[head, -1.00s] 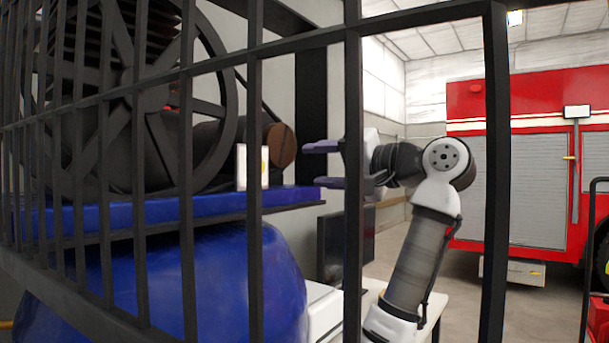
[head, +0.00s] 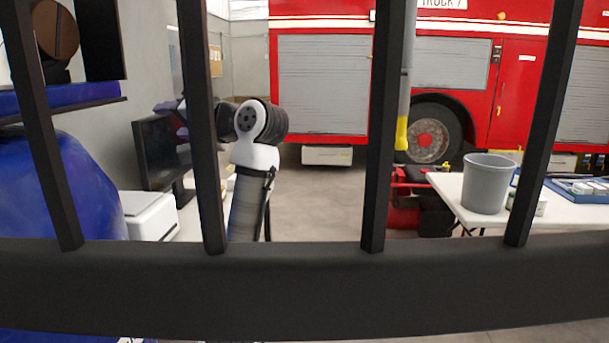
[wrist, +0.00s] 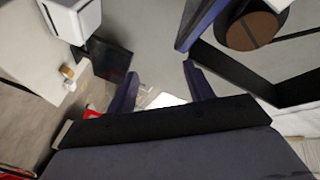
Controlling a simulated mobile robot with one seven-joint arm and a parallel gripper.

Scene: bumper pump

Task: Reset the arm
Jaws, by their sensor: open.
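My arm (head: 250,200) stands at the left of the head view, behind the dark bars, with its wrist bent over to the left. My gripper (head: 165,118) points left in front of a dark monitor, and a bar partly hides it. In the wrist view my gripper (wrist: 160,88) shows two dark fingers spread apart with nothing held between them. The pump's blue tank (head: 70,190) and blue platform (head: 85,103) are left of my gripper, with a gap between. The pump's round brown end (head: 56,28) also shows in the wrist view (wrist: 253,30).
Dark bars and a thick rail (head: 300,290) cross close in front of the head camera. A monitor (head: 158,150) and white box (head: 150,213) stand beside my arm. A grey bin (head: 487,185) stands on a white table (head: 455,192). A red fire truck (head: 515,95) is behind; open floor lies between.

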